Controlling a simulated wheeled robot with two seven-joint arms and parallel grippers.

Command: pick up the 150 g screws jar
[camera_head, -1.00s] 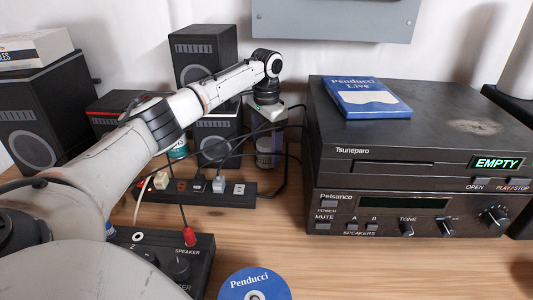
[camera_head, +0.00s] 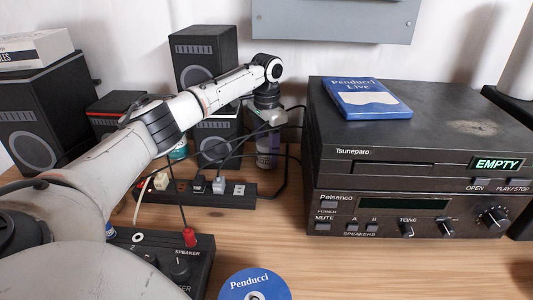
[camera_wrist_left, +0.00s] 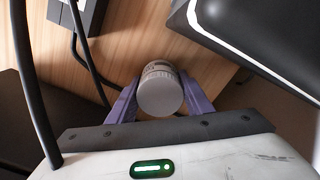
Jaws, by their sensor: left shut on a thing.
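A small jar with a grey lid (camera_wrist_left: 161,92) sits between the fingers of my left gripper (camera_wrist_left: 160,105) in the left wrist view. The purple fingers press on it from both sides. In the head view the jar's pale purple-grey body (camera_head: 267,152) shows below my left gripper (camera_head: 268,128), behind the power strip and left of the stereo. Its label is too small to read, and cables cross in front of it. My right gripper is not in view.
A power strip (camera_head: 210,194) with plugs and loose cables lies in front of the jar. Black stereo units (camera_head: 410,170) stand close on the right. Speakers (camera_head: 203,54) stand behind and left. A blue disc (camera_head: 243,281) lies on the table in front.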

